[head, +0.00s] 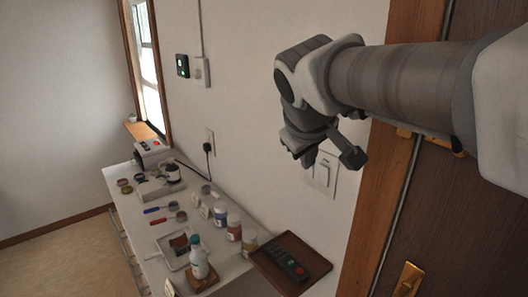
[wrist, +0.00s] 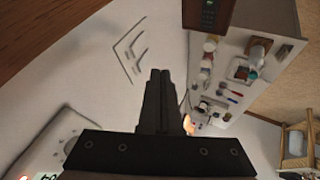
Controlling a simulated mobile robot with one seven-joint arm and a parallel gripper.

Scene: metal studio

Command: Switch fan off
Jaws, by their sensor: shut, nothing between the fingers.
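A white wall switch plate (head: 323,173) with tall rockers is on the wall beside the wooden door frame. It also shows in the wrist view as a pale plate (wrist: 130,52) with angular edges. My gripper (head: 308,155) is in front of the wall, just left of and partly over the plate in the head view. In the wrist view my gripper's dark fingers (wrist: 158,74) are together and empty, pointing toward the wall just right of the plate. I cannot tell whether they touch the wall. No fan is recognisable, and the rocker positions are too small to read.
A long white counter (head: 128,205) below holds bottles, measuring cups and small appliances. A brown tray (head: 262,262) with a dark remote (head: 290,264) is at its near end. A black panel (head: 183,66) with a green light is farther left. A brown door (head: 440,220) stands right.

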